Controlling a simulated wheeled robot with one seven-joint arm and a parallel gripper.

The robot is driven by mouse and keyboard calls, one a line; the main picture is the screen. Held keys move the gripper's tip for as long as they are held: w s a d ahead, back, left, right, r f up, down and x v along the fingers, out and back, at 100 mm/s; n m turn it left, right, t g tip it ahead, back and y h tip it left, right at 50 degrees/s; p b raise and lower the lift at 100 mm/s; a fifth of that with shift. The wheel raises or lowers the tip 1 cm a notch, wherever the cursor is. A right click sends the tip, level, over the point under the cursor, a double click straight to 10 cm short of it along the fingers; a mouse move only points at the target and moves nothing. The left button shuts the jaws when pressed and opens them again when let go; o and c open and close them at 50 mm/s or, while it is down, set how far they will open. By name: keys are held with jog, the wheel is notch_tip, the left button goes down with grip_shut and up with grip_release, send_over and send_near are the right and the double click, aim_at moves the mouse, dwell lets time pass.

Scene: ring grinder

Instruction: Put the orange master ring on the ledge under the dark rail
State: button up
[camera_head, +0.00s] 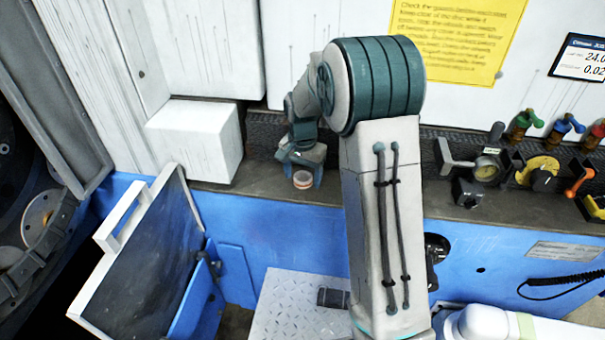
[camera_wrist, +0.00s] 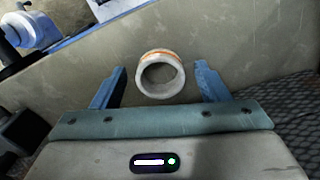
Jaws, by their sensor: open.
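The master ring (camera_head: 303,180) is pale with an orange band and is on the grey-brown ledge (camera_head: 420,203) below the dark rail (camera_head: 262,130). In the wrist view the ring (camera_wrist: 160,76) shows its open bore and looks to rest on the ledge surface (camera_wrist: 245,50). My gripper (camera_head: 303,174) is just above the ledge. In the wrist view my gripper (camera_wrist: 160,68) is open, with a blue finger on each side of the ring and a visible gap to both. The ring's underside is hidden.
A white box housing (camera_head: 195,140) stands left of my gripper. A framed panel (camera_head: 140,255) tilts at the lower left. Gauges and a yellow-dial device (camera_head: 538,172) fill the ledge at right. The ledge's front edge drops to a blue panel (camera_head: 285,235).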

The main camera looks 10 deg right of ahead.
notch_tip(320, 180, up, 11)
jog(key=s+r+n, duration=0.2)
jog(key=s+r, duration=0.2)
jog(key=s, duration=0.3)
jog(key=s+f+n+t, duration=0.2)
jog(key=s+n, duration=0.3)
jog(key=s, duration=1.5)
jog(key=shift+f+n+t, duration=0.4)
jog(key=shift+t, duration=0.1)
